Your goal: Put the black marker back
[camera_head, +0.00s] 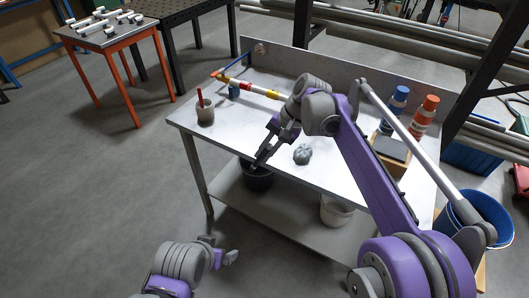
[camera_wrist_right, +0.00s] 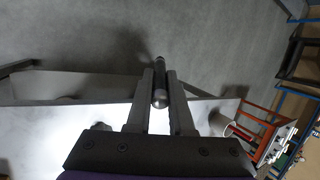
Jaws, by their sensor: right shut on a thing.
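My right gripper (camera_head: 264,158) is over the front edge of the workbench. In the right wrist view the gripper (camera_wrist_right: 160,98) is shut on a dark grey-black cylinder, the black marker (camera_wrist_right: 160,84), which sticks out beyond the fingertips. In the head view the marker is hard to make out against the fingers. A grey-brown cup (camera_head: 205,115) with a red marker (camera_head: 200,97) standing in it is on the bench to the left of this gripper. The cup also shows at the right in the wrist view (camera_wrist_right: 221,122). My left gripper (camera_head: 226,249) is open and empty, low in front of the bench.
A black bucket (camera_head: 256,178) stands below the front edge. The bench's left front is clear.

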